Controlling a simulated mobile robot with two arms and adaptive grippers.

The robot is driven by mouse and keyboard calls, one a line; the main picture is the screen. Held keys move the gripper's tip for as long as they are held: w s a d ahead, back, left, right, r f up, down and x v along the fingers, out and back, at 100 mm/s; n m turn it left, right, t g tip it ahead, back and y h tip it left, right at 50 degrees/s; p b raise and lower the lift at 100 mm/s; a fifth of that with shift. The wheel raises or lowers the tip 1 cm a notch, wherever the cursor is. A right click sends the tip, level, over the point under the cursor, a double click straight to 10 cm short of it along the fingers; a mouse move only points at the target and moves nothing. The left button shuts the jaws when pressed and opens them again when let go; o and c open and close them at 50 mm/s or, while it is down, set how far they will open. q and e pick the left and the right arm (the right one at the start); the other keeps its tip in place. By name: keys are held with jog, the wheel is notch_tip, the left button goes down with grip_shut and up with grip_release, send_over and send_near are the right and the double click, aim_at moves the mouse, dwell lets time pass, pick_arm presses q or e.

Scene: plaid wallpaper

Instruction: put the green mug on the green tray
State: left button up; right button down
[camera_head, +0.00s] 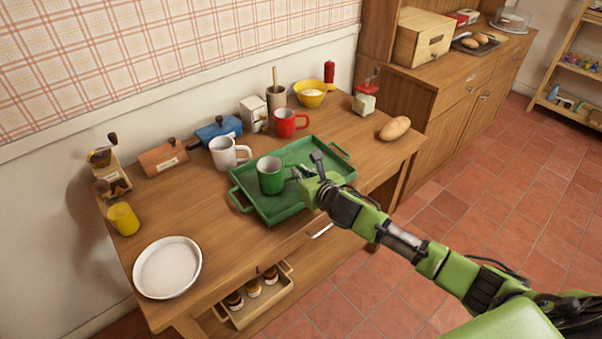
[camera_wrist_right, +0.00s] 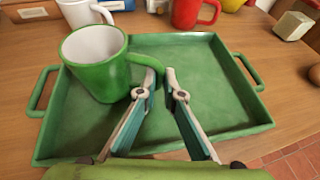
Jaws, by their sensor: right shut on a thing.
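The green mug (camera_head: 270,175) is upright over the left part of the green tray (camera_head: 267,213) on the wooden table. In the right wrist view the mug (camera_wrist_right: 97,68) shows its white inside, and the tray (camera_wrist_right: 217,119) spreads around and behind it. I cannot tell whether the mug's base touches the tray. My right gripper (camera_head: 299,173) is shut on the mug's handle, at the mug's right side; its fingers (camera_wrist_right: 158,79) show on both sides of the handle in the right wrist view. My left gripper is not in view.
A white mug (camera_head: 229,153) and a red mug (camera_head: 291,122) stand behind the tray. A yellow bowl (camera_head: 311,93) is at the back and a potato (camera_head: 394,128) at the right. A white plate (camera_head: 167,267) lies front left. An open drawer (camera_head: 256,299) with jars is below the tabletop.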

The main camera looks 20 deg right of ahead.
jog(key=shift+f, duration=0.1)
jog(key=shift+f, duration=0.15)
jog(key=c, duration=2.2)
grip_release()
jog(key=v, duration=1.2)
